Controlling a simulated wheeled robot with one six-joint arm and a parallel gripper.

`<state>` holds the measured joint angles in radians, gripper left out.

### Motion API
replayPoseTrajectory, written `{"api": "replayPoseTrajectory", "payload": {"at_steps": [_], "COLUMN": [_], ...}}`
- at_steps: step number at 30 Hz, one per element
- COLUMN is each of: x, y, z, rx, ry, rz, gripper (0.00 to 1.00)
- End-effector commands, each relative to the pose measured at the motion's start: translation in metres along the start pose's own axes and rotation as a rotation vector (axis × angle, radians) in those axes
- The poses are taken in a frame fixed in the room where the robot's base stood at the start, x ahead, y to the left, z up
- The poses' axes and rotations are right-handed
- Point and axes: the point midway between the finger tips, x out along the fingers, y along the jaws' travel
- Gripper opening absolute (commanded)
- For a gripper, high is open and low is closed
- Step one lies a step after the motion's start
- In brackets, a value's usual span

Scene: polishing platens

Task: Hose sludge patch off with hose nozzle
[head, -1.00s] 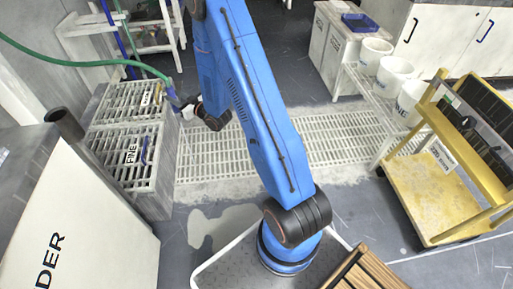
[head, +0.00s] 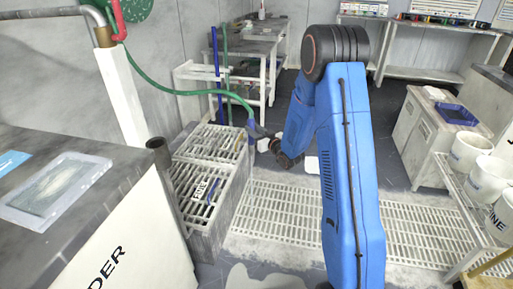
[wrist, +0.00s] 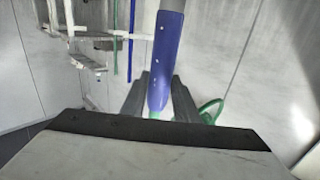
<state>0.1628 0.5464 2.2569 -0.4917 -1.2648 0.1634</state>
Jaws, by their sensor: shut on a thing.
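My gripper (wrist: 159,104) is shut on the blue hose nozzle (wrist: 165,50), with a dark finger on each side of it. In the head view my gripper (head: 264,137) is small, and the nozzle (head: 251,125) is upright beside the far end of the slatted crates. The green hose (head: 170,90) runs from the wall at upper left down to the nozzle. A pale, irregular patch (head: 262,278) lies on the dark floor at the bottom edge, partly cut off. It may be the sludge patch; I cannot tell for certain.
A grey-topped cabinet (head: 120,190) fills the lower left. White tubs (head: 470,150) stand on a rack at right. The grating is clear.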

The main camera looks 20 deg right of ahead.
Motion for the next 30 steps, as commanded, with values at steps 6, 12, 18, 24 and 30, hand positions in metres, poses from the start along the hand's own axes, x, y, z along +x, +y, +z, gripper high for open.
{"api": "replayPoseTrajectory", "payload": {"at_steps": [6,12,18,24,30], "x": [0.018,0.025,0.024,0.024,0.026], "y": [0.018,0.032,0.041,0.041,0.022], "z": [-0.08,-0.147,-0.192,-0.21,-0.229], "rx": [-0.006,-0.007,-0.008,-0.007,-0.007], "ry": [0.005,0.004,0.002,0.002,0.004], "rz": [0.014,0.038,0.06,0.067,0.067], "gripper": [0.0,0.0,0.0,0.0,0.0]}}
